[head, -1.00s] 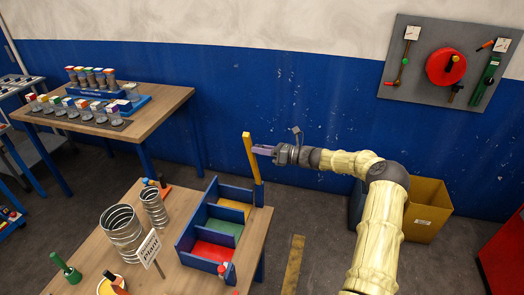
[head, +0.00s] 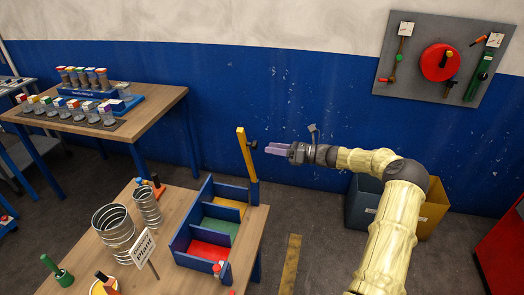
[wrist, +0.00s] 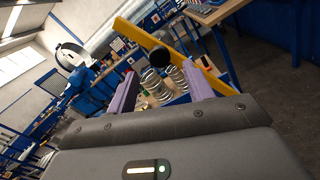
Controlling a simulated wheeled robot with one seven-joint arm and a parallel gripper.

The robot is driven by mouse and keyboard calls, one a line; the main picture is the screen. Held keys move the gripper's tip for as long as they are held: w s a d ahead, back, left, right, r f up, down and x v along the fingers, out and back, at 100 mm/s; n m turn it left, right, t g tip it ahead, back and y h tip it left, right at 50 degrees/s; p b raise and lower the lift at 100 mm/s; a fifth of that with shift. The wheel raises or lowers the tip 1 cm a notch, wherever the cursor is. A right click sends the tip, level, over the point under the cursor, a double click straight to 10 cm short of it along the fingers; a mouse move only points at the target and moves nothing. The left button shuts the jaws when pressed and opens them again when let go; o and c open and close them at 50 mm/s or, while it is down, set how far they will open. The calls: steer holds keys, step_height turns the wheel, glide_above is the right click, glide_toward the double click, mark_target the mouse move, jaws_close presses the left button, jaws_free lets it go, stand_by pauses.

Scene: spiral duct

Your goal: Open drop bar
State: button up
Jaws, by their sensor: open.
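The drop bar is a yellow bar (head: 246,153) standing nearly upright, leaning a little left, on a blue post at the back right corner of a blue three-compartment box (head: 178,244). A dark knob (head: 254,145) sticks out from its right side. My gripper (head: 267,149) is open and empty, right of the knob, with a small gap between. In the wrist view the bar (wrist: 209,74) crosses diagonally beyond my fingers. The knob (wrist: 163,60) appears between and beyond the two purple fingers of my gripper (wrist: 161,84).
The box has red, green and yellow compartment floors and stands on a wooden table (head: 190,280). Metal coils (head: 115,228) and a sign (head: 143,247) stand left of it. Free space lies right of the bar.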

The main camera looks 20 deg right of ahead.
steer(key=b+v, duration=0.2)
steer(key=v, duration=0.8)
steer(key=shift+d+b, duration=0.2)
steer(key=shift+b, duration=0.2)
steer(key=shift+s, duration=0.1)
steer(key=s+a+f+n+g+h, duration=0.35)
steer(key=s+a+n, duration=0.2)
steer(key=a, duration=0.35)
steer(key=s+a+f+n+g+h, duration=0.35)
steer(key=a+n+g, duration=0.2)
steer(key=a, duration=0.35)
steer(key=s+r+n+t+h, duration=0.2)
steer(key=s+n+h, duration=0.6)
steer(key=s+n, duration=0.9)
steer(key=s+a+r, duration=0.1)
steer(key=s+r, duration=0.1)
steer(key=s, duration=0.1)
steer(key=shift+s+t+h, duration=0.35)
steer(key=shift+t+h, duration=0.05)
